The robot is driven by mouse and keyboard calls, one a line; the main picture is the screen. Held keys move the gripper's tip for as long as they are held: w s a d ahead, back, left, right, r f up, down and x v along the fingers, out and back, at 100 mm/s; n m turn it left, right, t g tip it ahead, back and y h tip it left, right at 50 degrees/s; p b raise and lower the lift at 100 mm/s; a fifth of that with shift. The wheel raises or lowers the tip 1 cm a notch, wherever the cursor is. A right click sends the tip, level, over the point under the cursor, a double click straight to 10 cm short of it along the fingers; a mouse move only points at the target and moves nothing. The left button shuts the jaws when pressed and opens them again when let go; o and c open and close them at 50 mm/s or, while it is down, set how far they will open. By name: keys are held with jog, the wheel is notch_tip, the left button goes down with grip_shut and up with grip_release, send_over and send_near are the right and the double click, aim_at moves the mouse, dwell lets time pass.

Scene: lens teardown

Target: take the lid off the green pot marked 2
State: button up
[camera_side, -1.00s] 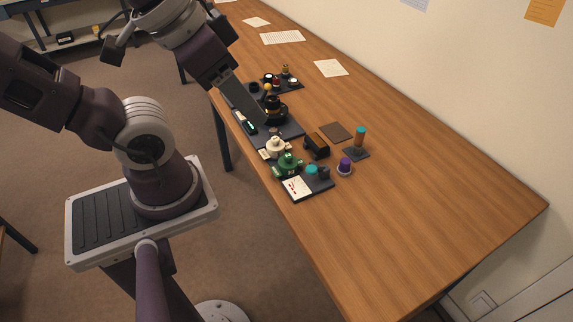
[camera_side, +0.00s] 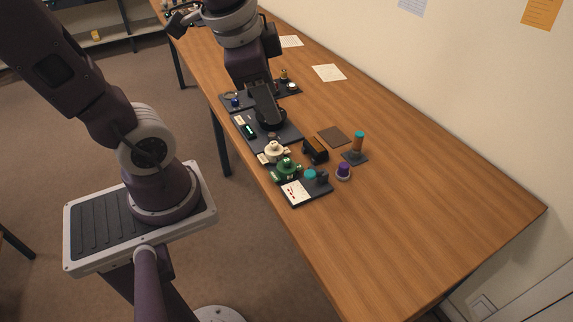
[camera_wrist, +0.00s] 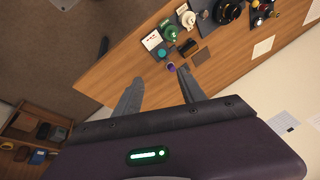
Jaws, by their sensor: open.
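The green pot (camera_side: 287,170) stands near the front edge of the table, its lid (camera_side: 286,161) apparently on top with a raised knob. Its number is too small to read. The pot also shows small at the top of the wrist view (camera_wrist: 167,27). My gripper (camera_wrist: 160,92) is open, its two fingers apart with nothing between them.
A cream pot (camera_side: 273,152) stands right behind the green one. A tray with a white card (camera_side: 296,192) and teal piece lies in front. A black-brown block (camera_side: 315,150), purple-topped cup (camera_side: 343,172) and orange-teal post (camera_side: 358,146) stand to the right. The table's right side is clear.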

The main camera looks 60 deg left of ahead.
jog(key=w+a+f+m+g, duration=0.2)
jog(key=w+a+f+m, duration=0.1)
jog(key=w+f, duration=0.1)
jog(key=m+g+h, duration=0.2)
jog(key=m, duration=0.8)
send_over(287, 160)
jog(key=f, duration=1.5)
jog(key=shift+s+a, duration=0.15)
jog(key=shift+a, duration=0.05)
jog(key=shift+m, duration=0.3)
jog(key=f, duration=0.7)
jog(key=shift+d, duration=0.2)
grip_shut()
